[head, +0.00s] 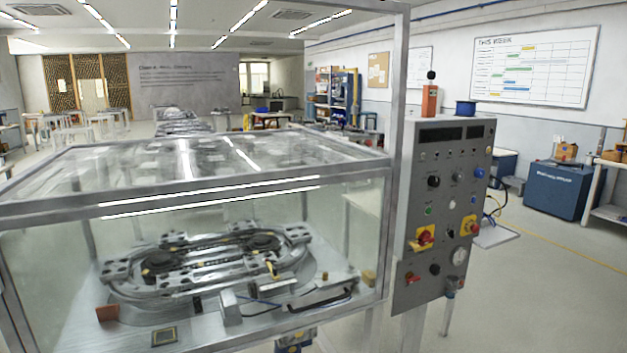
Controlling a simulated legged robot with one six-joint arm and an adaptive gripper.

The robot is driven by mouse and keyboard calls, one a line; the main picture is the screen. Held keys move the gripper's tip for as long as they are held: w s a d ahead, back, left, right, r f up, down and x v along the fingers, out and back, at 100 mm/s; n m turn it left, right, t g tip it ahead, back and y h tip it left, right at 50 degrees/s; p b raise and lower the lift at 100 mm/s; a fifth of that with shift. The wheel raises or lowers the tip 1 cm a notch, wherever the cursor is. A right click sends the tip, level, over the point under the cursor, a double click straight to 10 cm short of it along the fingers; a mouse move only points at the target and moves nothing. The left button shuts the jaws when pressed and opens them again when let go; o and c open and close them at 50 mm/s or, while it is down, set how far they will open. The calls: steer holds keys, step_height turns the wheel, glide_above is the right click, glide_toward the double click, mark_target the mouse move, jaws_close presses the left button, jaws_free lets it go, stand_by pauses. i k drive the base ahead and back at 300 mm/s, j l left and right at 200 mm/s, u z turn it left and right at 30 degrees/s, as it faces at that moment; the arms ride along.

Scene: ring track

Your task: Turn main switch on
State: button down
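A grey control panel (446,220) stands upright at the right of the glass enclosure. It carries two red-and-yellow controls. One is a red handle on a yellow plate (424,238) at the panel's lower left. The other is a red-and-yellow control (468,225) at the lower right, by the edge. No label reads clearly, so I cannot tell which is the main switch or its setting. My gripper is not in view.
A glass enclosure (190,182) on a metal frame holds the oval ring track (210,262). A metal post (398,80) rises beside the panel. Small knobs and buttons cover the panel. Open floor (540,280) lies to its right, before a blue cabinet (555,193).

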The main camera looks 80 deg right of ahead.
mark_target(425, 238)
steer(key=z, duration=3.35)
steer(key=i+j+z, duration=0.2)
steer(key=i+z, duration=0.15)
steer(key=i, duration=0.15)
steer(key=i+j+z, duration=0.35)
steer(key=i, duration=0.15)
